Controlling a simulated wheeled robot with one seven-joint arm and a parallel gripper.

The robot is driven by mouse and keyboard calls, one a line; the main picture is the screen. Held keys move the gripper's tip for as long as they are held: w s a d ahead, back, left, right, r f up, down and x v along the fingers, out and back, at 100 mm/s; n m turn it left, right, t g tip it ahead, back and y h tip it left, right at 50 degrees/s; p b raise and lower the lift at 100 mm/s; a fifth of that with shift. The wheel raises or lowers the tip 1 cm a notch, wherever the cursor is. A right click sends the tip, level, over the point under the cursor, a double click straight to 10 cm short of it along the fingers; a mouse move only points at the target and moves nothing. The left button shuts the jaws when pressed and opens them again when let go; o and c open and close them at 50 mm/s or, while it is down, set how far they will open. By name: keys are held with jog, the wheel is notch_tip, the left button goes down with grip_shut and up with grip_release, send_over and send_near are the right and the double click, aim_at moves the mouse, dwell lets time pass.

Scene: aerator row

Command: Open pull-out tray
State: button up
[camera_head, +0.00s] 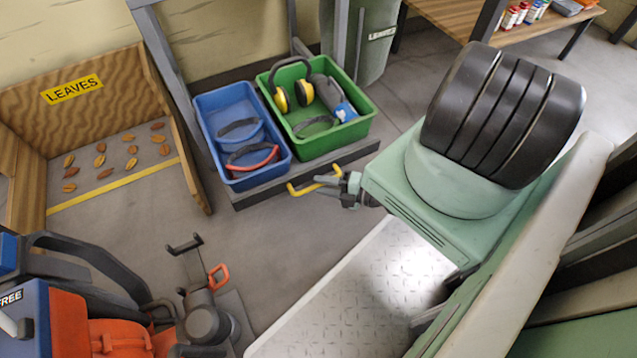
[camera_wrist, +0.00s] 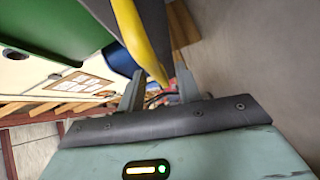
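The pull-out tray is a low dark grey platform (camera_head: 268,191) on the floor in the head view, carrying a blue bin (camera_head: 214,116) and a green bin (camera_head: 354,131). A bent yellow handle (camera_head: 301,190) sticks out from its front edge. My gripper (camera_head: 326,186) is at the right end of this handle. In the wrist view, the two grey fingers (camera_wrist: 158,88) stand apart, with the yellow handle (camera_wrist: 149,48) running down into the space between them. A gap seems to show beside the bar; contact cannot be told.
A wooden leaf bay (camera_head: 85,105) stands at left. Blue and orange equipment (camera_head: 85,320) fills the lower left. Grey frame posts (camera_head: 171,80) rise beside the bins. A dark green container (camera_head: 375,30) and a wooden bench (camera_head: 460,18) stand behind. Floor (camera_head: 275,245) before the tray is clear.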

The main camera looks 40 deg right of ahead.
jog(key=p+v, duration=0.2)
jog(key=v, duration=1.3)
jog(key=shift+s+p, duration=0.2)
jog(key=shift+p, duration=0.1)
jog(key=shift+d, duration=0.1)
